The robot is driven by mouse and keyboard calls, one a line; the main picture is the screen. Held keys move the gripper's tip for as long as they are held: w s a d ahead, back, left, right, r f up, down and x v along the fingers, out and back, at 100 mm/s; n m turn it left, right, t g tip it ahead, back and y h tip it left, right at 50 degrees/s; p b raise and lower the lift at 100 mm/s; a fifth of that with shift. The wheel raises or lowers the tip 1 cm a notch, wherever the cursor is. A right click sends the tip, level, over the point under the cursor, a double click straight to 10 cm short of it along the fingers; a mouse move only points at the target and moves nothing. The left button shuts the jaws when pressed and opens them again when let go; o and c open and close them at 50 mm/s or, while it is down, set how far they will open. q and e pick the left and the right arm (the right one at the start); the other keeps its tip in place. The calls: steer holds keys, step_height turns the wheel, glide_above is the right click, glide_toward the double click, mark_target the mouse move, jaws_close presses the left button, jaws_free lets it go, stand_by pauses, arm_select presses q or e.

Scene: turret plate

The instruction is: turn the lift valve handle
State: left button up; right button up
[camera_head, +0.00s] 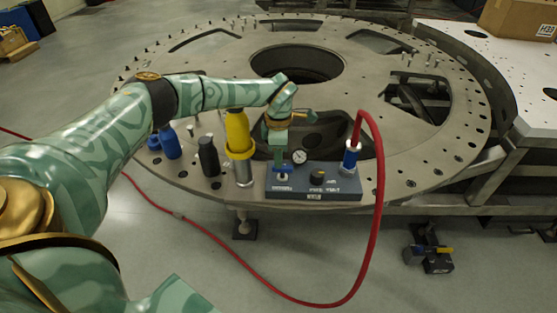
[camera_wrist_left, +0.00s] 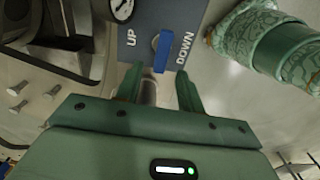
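The lift valve handle is a small blue bar (camera_head: 283,176) at the left end of the dark grey valve block (camera_head: 330,191), which stands on the near edge of the round turret plate (camera_head: 450,165). In the left wrist view the blue handle (camera_wrist_left: 163,50) sits on the panel (camera_wrist_left: 185,14) between the labels UP and DOWN. My left gripper (camera_head: 281,163) points down over the handle. Its fingers (camera_wrist_left: 160,80) are apart, with the handle just past the tips and a grey post visible between them. Contact with the handle cannot be told. My right gripper is not in view.
The block carries a pressure gauge (camera_head: 299,157), a black knob (camera_head: 317,177) and a blue fitting (camera_head: 350,160) with a looping red hose (camera_head: 377,200). Left of it stand a yellow-topped cylinder (camera_head: 238,132), a black cylinder (camera_head: 208,157) and blue ones (camera_head: 170,143). Plate openings lie behind.

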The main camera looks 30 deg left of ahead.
arm_select(q)
step_height(320, 180, up, 13)
steer(key=p, duration=0.1)
steer(key=shift+f, duration=0.2)
